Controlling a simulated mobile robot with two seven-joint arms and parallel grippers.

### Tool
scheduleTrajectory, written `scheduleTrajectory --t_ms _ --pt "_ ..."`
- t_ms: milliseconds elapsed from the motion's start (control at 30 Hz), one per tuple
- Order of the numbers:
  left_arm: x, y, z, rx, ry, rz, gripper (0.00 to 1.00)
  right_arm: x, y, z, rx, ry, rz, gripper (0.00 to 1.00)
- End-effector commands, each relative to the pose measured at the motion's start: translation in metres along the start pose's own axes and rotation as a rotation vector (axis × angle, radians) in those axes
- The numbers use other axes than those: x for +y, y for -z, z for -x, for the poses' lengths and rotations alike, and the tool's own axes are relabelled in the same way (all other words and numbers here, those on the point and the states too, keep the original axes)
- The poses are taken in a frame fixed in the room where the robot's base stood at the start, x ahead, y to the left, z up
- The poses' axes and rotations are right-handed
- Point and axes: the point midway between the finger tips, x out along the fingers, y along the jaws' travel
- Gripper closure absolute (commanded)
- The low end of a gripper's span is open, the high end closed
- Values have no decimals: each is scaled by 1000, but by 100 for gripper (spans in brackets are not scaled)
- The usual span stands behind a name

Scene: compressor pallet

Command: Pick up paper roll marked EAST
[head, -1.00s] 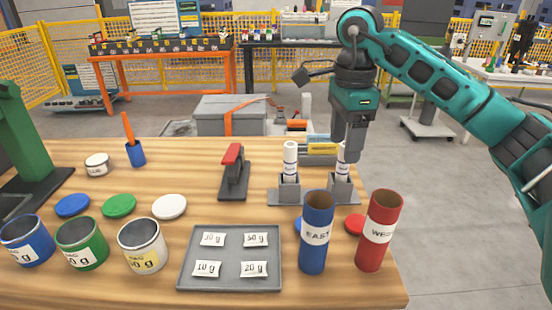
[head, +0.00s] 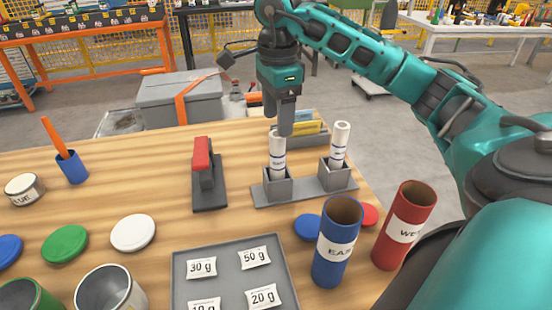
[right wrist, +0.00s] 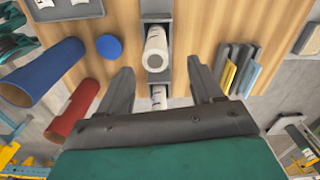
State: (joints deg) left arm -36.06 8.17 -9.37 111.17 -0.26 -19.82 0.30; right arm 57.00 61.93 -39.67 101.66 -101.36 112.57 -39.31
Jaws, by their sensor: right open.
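Two white paper rolls stand upright in a grey two-socket holder (head: 308,192). The left roll (head: 278,160) and the right roll (head: 340,145) carry small labels that I cannot read. The right roll (right wrist: 158,97) shows nearer the palm. My left gripper is out of view.
A blue tube (head: 337,245) marked EAST and a red tube (head: 405,225), its label partly hidden, stand in front of the holder. A black-and-red stapler-like tool (head: 207,175) is left of it. File-like folders (head: 305,127) stand behind. A grey tray (head: 235,262) holds labelled packets.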

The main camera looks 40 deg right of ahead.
Motion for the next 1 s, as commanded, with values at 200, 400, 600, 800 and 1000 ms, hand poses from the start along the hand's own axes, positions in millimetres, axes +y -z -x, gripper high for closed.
scheduleTrajectory --t_ms 200,400,600,800,1000 --pt "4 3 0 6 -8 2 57 0 0 -21 1 1 0 34" --pt "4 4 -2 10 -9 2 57 6 -2 -45 2 -4 1 34" --pt "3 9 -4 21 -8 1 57 7 -4 -70 1 -2 0 34" --pt "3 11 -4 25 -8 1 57 7 -4 -74 1 1 0 34" --pt "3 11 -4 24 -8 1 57 7 -4 -73 1 1 1 45"
